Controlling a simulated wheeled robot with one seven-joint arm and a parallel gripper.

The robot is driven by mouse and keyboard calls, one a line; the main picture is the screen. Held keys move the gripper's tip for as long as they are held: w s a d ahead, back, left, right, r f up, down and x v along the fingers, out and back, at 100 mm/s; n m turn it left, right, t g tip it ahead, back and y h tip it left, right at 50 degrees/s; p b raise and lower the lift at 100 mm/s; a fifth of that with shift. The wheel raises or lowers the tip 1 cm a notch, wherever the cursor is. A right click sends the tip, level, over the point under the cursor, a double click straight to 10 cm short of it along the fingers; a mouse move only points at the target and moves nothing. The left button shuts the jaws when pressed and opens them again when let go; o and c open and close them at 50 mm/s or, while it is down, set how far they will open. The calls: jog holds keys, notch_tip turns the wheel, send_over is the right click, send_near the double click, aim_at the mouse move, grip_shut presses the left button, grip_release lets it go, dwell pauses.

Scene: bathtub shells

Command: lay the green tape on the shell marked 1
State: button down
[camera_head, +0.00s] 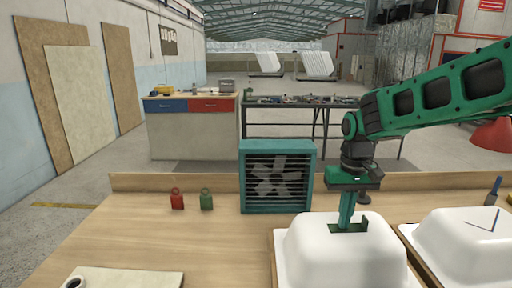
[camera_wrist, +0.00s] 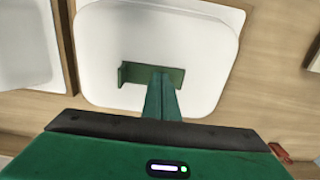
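A white shell (camera_head: 318,258) sits upside down on a board at the front of the bench; it fills the middle of the wrist view (camera_wrist: 205,40). A second white shell (camera_head: 455,262) stands to its right and shows at the left in the wrist view (camera_wrist: 25,45). I cannot read a number on either. My gripper (camera_head: 346,222) points down at the first shell's top, its fingers close together on a dark green L-shaped piece, seemingly the green tape (camera_head: 364,225). The tape shows at the fingertips in the wrist view (camera_wrist: 135,74). I cannot tell whether it touches the shell.
A teal fan box (camera_head: 278,205) stands behind the first shell. A red weight-like object (camera_head: 177,200) and a green one (camera_head: 206,200) stand left of it. A pale board (camera_head: 128,278) lies front left. The bench's left middle is clear.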

notch_tip(320, 180, up, 7)
dwell(1.1)
jog(key=s+d+f+m, duration=0.3)
jog(key=s+d, duration=0.9)
jog(key=s, duration=0.1)
jog(key=s+d+f+m, duration=0.1)
jog(key=s+d+f, duration=0.1)
jog(key=s, duration=0.5)
jog(key=s+d+f+m, duration=0.2)
jog(key=s+d+f, duration=0.1)
jog(key=s, duration=0.5)
jog(key=shift+s+f, duration=0.2)
jog(key=shift+f, duration=0.2)
jog(key=shift+d, duration=0.1)
jog(key=shift+w+f, duration=0.3)
jog(key=shift+w, duration=0.4)
